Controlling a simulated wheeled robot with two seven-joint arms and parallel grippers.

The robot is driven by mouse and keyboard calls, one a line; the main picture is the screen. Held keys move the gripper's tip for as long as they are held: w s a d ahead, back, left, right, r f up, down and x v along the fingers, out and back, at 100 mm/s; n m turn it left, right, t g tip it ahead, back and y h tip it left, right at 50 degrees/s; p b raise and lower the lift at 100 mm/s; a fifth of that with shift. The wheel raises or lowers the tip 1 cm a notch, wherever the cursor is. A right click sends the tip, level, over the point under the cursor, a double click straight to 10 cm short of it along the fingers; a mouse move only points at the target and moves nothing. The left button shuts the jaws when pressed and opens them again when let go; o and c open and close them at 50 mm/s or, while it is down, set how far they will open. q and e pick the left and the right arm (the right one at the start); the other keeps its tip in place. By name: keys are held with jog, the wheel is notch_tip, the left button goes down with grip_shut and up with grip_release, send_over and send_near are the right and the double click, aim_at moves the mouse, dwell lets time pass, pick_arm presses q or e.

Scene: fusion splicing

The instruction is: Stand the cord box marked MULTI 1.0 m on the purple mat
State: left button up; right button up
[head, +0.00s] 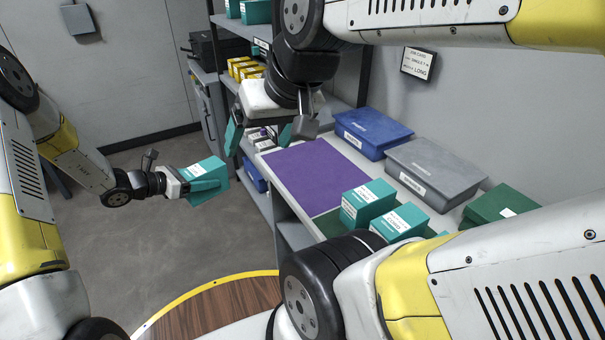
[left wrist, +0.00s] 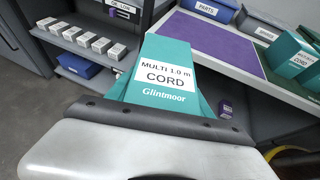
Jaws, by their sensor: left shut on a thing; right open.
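My left gripper (head: 186,187) is shut on a teal cord box (head: 211,170) and holds it over the floor, left of the bench. In the left wrist view the label on this cord box (left wrist: 168,72) reads MULTI 1.0 m CORD, Glintmoor. The purple mat (head: 312,174) lies flat and bare on the bench top; it also shows in the left wrist view (left wrist: 212,42). My right gripper (head: 262,130) is open and empty, in front of the shelves at the mat's far left end. Its fingers hide part of the shelf behind.
Two teal boxes (head: 368,203) (head: 400,222) stand on the bench near the mat's front right. A blue bin (head: 372,132), a grey bin (head: 446,172) and a green box (head: 498,205) line the wall side. Shelves with small boxes (left wrist: 90,40) stand left of the bench.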

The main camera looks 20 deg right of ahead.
pick_arm(q)
jog(key=s+d+r+m+g+h, duration=0.1)
jog(key=d+r+m+g, duration=0.15)
jog(key=d, duration=1.15)
jog(key=s+d+r+m+g, duration=0.1)
jog(key=d+r, duration=0.3)
jog(key=d, duration=1)
jog(key=shift+n, duration=0.25)
jog(key=s+d, duration=0.2)
jog(key=s, duration=0.2)
jog(key=s+d+f, duration=0.1)
jog(key=s+d, duration=0.1)
jog(key=s, duration=0.2)
jog(key=s+d, duration=0.3)
jog(key=s, duration=0.1)
jog(key=shift+s+d+f, duration=0.1)
jog(key=shift+s+f, duration=0.05)
jog(key=shift+f, duration=0.15)
jog(key=shift+s+d, duration=0.45)
jog(key=shift+s, duration=0.25)
jog(key=shift+s+d+f, duration=0.1)
jog(key=shift+s+f, duration=0.1)
jog(key=shift+f, duration=1.65)
jog(key=shift+f, duration=0.1)
jog(key=o, duration=1.5)
